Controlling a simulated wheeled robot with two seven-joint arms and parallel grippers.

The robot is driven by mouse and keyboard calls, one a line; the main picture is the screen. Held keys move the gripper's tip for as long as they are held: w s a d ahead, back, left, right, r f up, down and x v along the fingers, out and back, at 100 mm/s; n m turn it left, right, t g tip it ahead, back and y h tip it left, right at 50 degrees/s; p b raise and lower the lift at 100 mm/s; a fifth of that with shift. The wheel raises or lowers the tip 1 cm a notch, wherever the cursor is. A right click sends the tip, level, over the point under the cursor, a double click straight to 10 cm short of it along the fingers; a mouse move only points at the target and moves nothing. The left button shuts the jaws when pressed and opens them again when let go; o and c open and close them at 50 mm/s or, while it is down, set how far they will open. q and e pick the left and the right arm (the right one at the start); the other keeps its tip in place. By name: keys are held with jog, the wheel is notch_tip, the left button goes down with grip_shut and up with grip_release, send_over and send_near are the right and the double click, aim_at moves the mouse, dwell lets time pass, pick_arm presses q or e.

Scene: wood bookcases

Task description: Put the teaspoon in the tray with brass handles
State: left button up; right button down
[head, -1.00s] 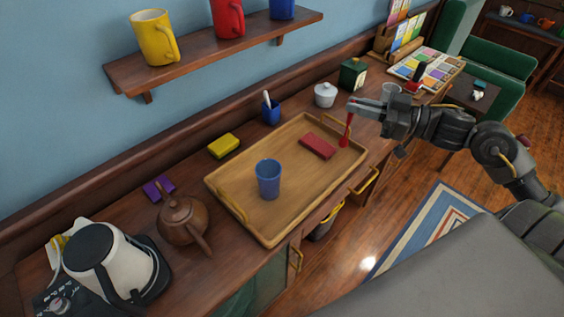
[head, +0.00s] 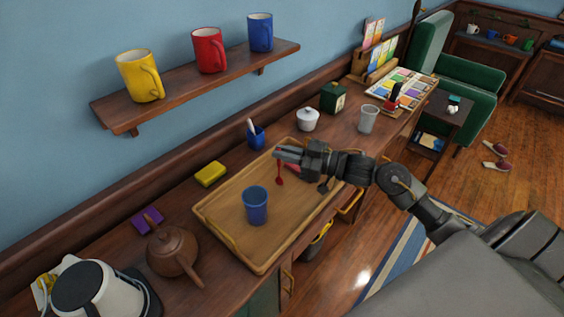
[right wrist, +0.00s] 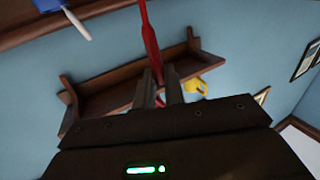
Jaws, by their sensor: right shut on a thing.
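A wooden tray with brass handles (head: 262,262) lies on the wooden counter. A red teaspoon (head: 279,179) hangs bowl down from my right gripper (head: 280,153), over the far right part of the tray. The right gripper is shut on it; in the right wrist view the red handle (right wrist: 149,38) is between the fingers (right wrist: 158,88). I cannot tell whether the spoon touches the tray. My left gripper is not in view.
A teapot (head: 172,250) and kettle (head: 88,292) stand left of the tray. A yellow sponge (head: 210,174), blue holder (head: 256,138) and white lidded pot (head: 307,119) are behind it. A clear glass (head: 368,119) stands farther right. A shelf (head: 205,82) with mugs hangs above.

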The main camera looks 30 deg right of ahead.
aim_at(282, 178)
jog(key=f, duration=0.2)
jog(key=f+p, duration=0.1)
jog(key=shift+w+a+f, duration=0.3)
jog(key=shift+a+f, duration=0.05)
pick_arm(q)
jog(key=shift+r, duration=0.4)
pick_arm(e)
jog(key=shift+f, duration=0.2)
jog(key=shift+f, duration=0.2)
jog(key=c, duration=1.5)
grip_release()
jog(key=shift+r, duration=0.2)
